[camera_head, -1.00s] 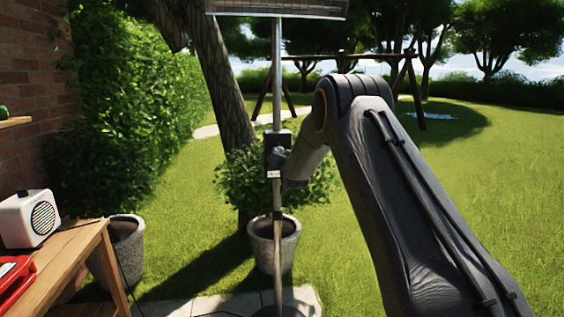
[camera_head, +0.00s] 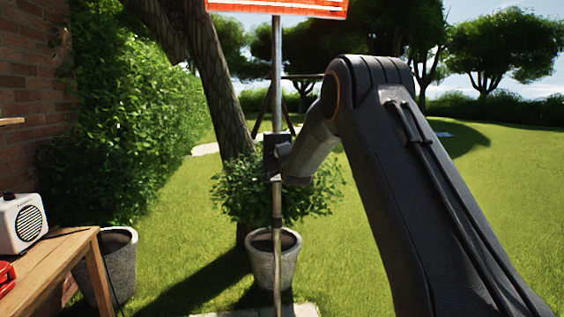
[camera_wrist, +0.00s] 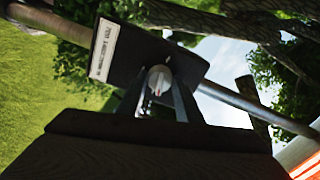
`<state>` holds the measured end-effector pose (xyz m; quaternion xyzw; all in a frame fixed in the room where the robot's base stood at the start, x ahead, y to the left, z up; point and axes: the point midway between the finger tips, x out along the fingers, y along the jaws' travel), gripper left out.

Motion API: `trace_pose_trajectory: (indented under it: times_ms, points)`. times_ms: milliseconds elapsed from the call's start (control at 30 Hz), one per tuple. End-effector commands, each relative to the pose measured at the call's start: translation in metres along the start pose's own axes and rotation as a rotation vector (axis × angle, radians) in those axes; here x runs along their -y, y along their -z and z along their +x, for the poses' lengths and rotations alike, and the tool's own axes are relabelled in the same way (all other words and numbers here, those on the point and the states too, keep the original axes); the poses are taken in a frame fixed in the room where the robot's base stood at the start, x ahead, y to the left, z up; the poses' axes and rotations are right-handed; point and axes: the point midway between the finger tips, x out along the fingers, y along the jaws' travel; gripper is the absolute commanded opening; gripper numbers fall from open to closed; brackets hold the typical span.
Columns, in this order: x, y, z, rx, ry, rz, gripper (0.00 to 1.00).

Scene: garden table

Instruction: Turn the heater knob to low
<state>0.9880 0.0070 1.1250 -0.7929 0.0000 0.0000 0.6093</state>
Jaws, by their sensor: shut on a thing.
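The patio heater stands ahead in the head view. Its heater head (camera_head: 278,7) glows orange at the top of a metal pole (camera_head: 277,60), and the glow shows at the lower right of the wrist view (camera_wrist: 302,155). A dark control box (camera_head: 270,158) is fixed on the pole. In the wrist view the box (camera_wrist: 125,58) bears a white label (camera_wrist: 103,50) and a pale round knob (camera_wrist: 158,80) with a red mark. My gripper (camera_wrist: 158,92) is shut on the knob, one finger on each side. In the head view my arm hides part of the box.
A wooden table (camera_head: 62,262) with a white radio (camera_head: 20,224) and a red object (camera_head: 6,275) stands at the left. Potted plants stand beside the table and behind the pole (camera_head: 274,262). Open lawn lies to the right.

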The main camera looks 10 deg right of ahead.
Motion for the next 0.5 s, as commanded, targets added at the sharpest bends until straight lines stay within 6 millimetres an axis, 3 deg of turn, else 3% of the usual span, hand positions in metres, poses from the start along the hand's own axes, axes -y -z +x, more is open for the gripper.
trace_pose_trajectory:
  times_ms: [500]
  points:
    - [0.0001, 0.0013, 0.0002, -0.002, 0.001, 0.18, 0.09]
